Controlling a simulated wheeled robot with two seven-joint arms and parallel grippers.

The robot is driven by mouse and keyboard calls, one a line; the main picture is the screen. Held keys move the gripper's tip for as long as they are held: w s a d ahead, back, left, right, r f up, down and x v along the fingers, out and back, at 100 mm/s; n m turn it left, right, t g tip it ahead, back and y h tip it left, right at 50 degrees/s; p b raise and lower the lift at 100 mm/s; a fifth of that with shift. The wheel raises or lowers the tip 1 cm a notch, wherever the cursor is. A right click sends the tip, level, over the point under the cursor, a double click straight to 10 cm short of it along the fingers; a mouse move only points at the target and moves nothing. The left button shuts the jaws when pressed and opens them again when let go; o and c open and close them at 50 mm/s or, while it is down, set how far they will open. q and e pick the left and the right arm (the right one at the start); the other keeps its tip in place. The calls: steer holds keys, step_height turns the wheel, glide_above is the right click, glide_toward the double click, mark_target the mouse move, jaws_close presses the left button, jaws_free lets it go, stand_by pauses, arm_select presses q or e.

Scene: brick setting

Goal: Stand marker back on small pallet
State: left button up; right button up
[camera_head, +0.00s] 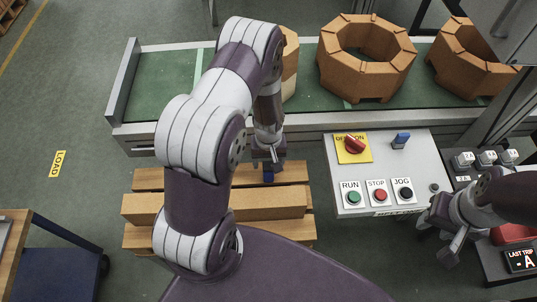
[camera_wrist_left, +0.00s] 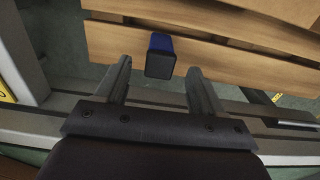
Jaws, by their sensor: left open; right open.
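The marker (camera_head: 269,175) is a small blue block at the far side of the small wooden pallet (camera_head: 215,206). In the left wrist view the marker (camera_wrist_left: 160,43) shows a blue side and a dark end facing my gripper, against the pallet slats (camera_wrist_left: 240,62). I cannot tell whether it stands upright or lies. My left gripper (camera_head: 267,157) is just above the marker. Its open fingers (camera_wrist_left: 160,75) are on either side of the marker's dark end, with gaps visible. My right gripper (camera_head: 440,240) is open and empty at the right.
A green conveyor (camera_head: 200,85) with octagonal brick rings (camera_head: 367,75) runs behind the pallet. A control panel (camera_head: 370,180) with buttons and a red knob stands right of it. A blue cart (camera_head: 55,270) is at the lower left.

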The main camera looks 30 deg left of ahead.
arm_select(q)
step_height(320, 180, up, 14)
steer(key=s+d+m, duration=0.1)
steer(key=d+m, duration=0.2)
steer(key=s+d+r+m+t, duration=0.1)
steer(key=s+d+r+m, duration=0.1)
steer(key=s+r, duration=0.5)
steer(key=shift+s+r+m, duration=0.4)
steer(key=shift+s+m, duration=0.1)
steer(key=shift+m, duration=0.3)
steer(key=shift+d, duration=0.1)
